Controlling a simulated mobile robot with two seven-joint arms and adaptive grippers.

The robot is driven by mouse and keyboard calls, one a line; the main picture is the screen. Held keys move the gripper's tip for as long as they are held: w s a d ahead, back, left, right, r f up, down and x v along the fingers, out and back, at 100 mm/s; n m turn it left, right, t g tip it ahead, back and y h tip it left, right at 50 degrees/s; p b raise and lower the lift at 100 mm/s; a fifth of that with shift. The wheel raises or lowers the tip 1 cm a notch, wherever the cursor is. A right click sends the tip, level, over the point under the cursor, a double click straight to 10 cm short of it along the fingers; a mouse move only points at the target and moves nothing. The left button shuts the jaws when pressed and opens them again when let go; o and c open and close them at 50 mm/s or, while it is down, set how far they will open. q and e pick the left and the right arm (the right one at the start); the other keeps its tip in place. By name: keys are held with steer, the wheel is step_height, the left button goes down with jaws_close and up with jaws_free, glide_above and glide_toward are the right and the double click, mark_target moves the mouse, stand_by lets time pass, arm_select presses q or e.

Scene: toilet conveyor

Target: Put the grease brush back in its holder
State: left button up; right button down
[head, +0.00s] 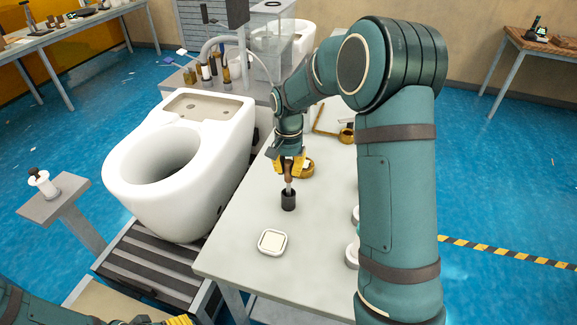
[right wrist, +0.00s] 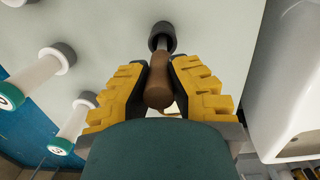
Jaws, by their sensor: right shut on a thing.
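The grease brush (head: 289,175) has a brown wooden handle and a pale metal neck. My right gripper (head: 288,164) is shut on its handle and holds it about upright over the table. The holder, a small black cup (head: 288,201), stands right below. The brush's lower end meets the cup's mouth; its bristles are hidden, and I cannot tell how deep they sit. In the right wrist view the handle (right wrist: 158,88) lies between the yellow fingers and points to the dark cup (right wrist: 162,34). Only a yellow bit of my left gripper (head: 180,320) shows at the bottom edge.
The grey table (head: 240,235) bears a white square dish (head: 272,242) in front of the cup. White cylinders (right wrist: 72,130) stand to the side. A white toilet (head: 185,165) stands on the conveyor (head: 150,265) at left.

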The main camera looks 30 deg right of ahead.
steer(key=shift+f, duration=0.4)
steer(key=c, duration=1)
jaws_free()
steer(key=r, duration=0.8)
steer(key=w+r, duration=0.1)
steer(key=r, duration=0.3)
steer(key=shift+d, duration=0.3)
